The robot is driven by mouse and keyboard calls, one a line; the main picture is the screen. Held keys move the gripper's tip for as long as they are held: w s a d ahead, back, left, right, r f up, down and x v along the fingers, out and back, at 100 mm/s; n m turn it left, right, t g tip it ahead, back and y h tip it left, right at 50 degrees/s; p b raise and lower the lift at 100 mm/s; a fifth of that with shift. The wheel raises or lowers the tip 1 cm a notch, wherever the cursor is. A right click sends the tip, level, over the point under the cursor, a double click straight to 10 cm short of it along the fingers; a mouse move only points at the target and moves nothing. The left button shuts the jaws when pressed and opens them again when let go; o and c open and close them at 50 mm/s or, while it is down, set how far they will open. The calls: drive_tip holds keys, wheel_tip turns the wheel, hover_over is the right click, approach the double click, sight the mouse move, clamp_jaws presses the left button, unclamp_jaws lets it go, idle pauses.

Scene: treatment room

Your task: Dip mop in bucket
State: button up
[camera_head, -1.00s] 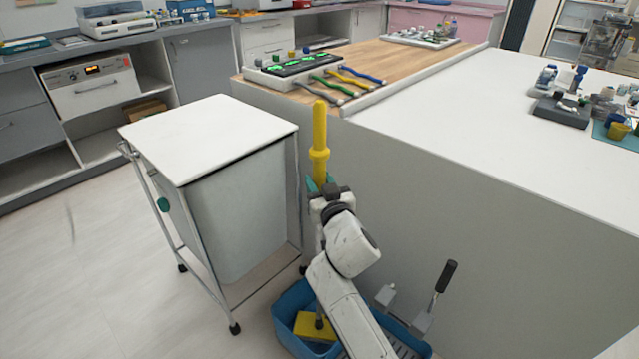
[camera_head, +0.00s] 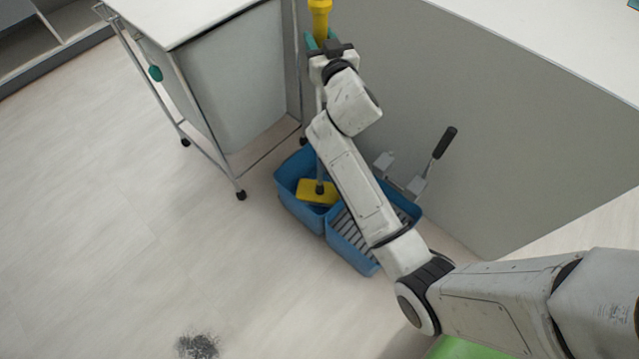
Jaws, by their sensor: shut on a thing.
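My gripper (camera_head: 322,44) is shut on the mop's upright handle, just below its yellow grip (camera_head: 320,18). The mop's pole runs down partly behind my arm to a yellow mop head (camera_head: 317,192). The mop head is inside the left compartment of the blue bucket (camera_head: 302,217). I cannot tell whether it touches the bottom or any water. The right compartment has a slatted grey wringer (camera_head: 350,239) and a lever with a black handle (camera_head: 445,142). My arm hides part of the bucket's middle.
A white-topped cart (camera_head: 176,16) on casters stands left of the bucket. A grey counter side (camera_head: 510,120) rises behind and to the right. A dark speckled patch of dirt (camera_head: 197,346) lies on the floor at the front. The floor at left is clear.

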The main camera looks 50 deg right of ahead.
drive_tip(key=shift+r+p, duration=9.25)
drive_tip(key=shift+r, duration=2.05)
drive_tip(key=shift+r+p, duration=1.6)
drive_tip(key=shift+r, duration=0.4)
